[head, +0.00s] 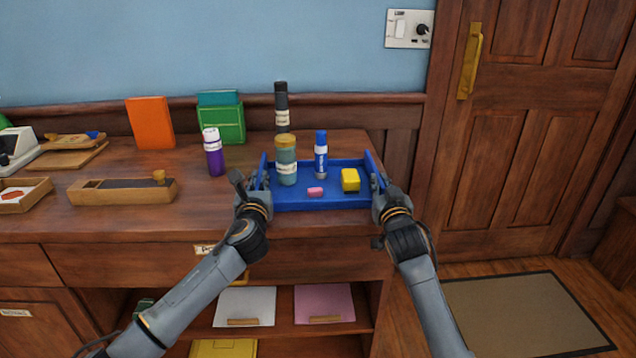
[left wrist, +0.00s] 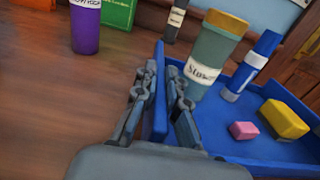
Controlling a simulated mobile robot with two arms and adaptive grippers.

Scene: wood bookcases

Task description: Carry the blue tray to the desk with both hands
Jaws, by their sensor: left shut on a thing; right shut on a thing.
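The blue tray (head: 308,205) is at the right end of the wooden desk (head: 215,215), over or on its top near the front edge. It holds a teal jar (head: 286,165), a blue marker (head: 321,158), a pink eraser (head: 315,192) and a yellow block (head: 350,180). My left gripper (head: 256,183) is shut on the tray's left wall, with one finger on each side of that wall in the left wrist view (left wrist: 157,110). My right gripper (head: 379,186) is shut on the tray's right wall. The tray's underside is hidden.
A purple bottle (head: 213,152) stands left of the tray, and a dark bottle (head: 282,108) stands behind it. A wooden door (head: 535,130) is at the right.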

